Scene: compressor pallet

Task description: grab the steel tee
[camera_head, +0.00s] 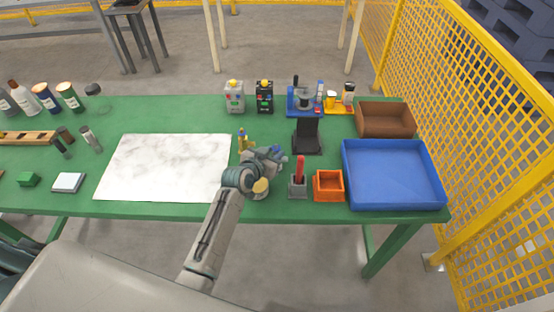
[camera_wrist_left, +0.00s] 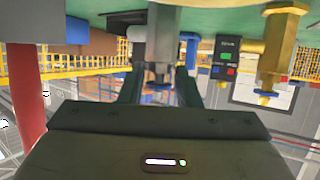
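The steel tee (camera_wrist_left: 159,46) is a grey metal fitting with a hex nut and a stem. In the left wrist view, which is upside down, it stands straight ahead, its nut between my two fingers. My left gripper (camera_wrist_left: 159,90) is open around it, with a gap showing on each side of the nut. In the head view my left gripper (camera_head: 276,156) is low over the green table, right of the white marble-patterned sheet. It hides most of the tee there. My right gripper is not in view.
A brass fitting (camera_head: 243,141) with a blue end stands close by, left of the gripper. A red-handled tool (camera_head: 299,170) stands in a grey holder on the right. Beyond it are an orange bin (camera_head: 328,197) and a blue tray (camera_head: 392,204). The white sheet (camera_head: 165,165) is clear.

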